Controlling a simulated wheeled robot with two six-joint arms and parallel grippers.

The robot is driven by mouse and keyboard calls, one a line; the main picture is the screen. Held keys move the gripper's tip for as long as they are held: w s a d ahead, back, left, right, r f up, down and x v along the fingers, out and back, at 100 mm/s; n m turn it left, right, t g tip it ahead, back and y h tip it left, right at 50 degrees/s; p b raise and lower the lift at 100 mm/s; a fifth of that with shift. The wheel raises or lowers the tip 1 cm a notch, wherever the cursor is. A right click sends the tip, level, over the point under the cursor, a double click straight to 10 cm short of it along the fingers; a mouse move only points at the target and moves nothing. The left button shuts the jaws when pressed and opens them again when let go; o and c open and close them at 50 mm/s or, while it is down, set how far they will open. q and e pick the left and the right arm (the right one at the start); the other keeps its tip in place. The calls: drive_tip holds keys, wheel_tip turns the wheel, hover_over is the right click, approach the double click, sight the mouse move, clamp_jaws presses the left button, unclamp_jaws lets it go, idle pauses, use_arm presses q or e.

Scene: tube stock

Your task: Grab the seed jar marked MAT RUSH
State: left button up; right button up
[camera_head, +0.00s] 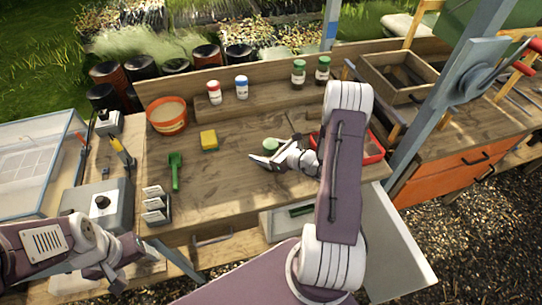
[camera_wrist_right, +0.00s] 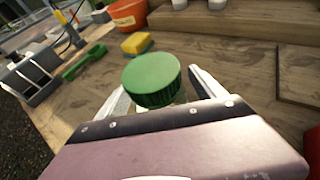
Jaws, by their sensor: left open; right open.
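A green-lidded jar (camera_head: 271,145) stands on the wooden bench, partly hidden by my right gripper. In the right wrist view its ridged green lid (camera_wrist_right: 152,78) shows between the two fingers; its label cannot be read. My right gripper (camera_head: 262,158) is open around this jar; it also shows in the right wrist view (camera_wrist_right: 165,92). No label is legible. My left gripper (camera_head: 117,284) is open at the lower left.
An orange pot (camera_head: 167,115), yellow sponge (camera_head: 209,140), green trowel (camera_head: 175,170) and a grey holder with labels (camera_head: 155,205) are on the bench left. A red tray (camera_head: 372,150) lies right of my right gripper. An open drawer (camera_head: 395,235) juts out in front.

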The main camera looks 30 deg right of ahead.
sight(270, 143)
drive_tip(key=shift+w+f, duration=0.1)
drive_tip(key=shift+w, duration=0.05)
drive_tip(key=c, duration=1.1)
clamp_jaws()
drive_tip(key=shift+r, duration=0.65)
wheel_tip(270, 143, up, 3)
drive_tip(key=shift+r, duration=0.1)
drive_tip(key=w+d+r, duration=0.3)
drive_tip(key=d+r, duration=0.3)
drive_tip(key=d, duration=0.5)
drive_tip(key=shift+w+r, duration=0.35)
drive_tip(key=shift+w, duration=0.05)
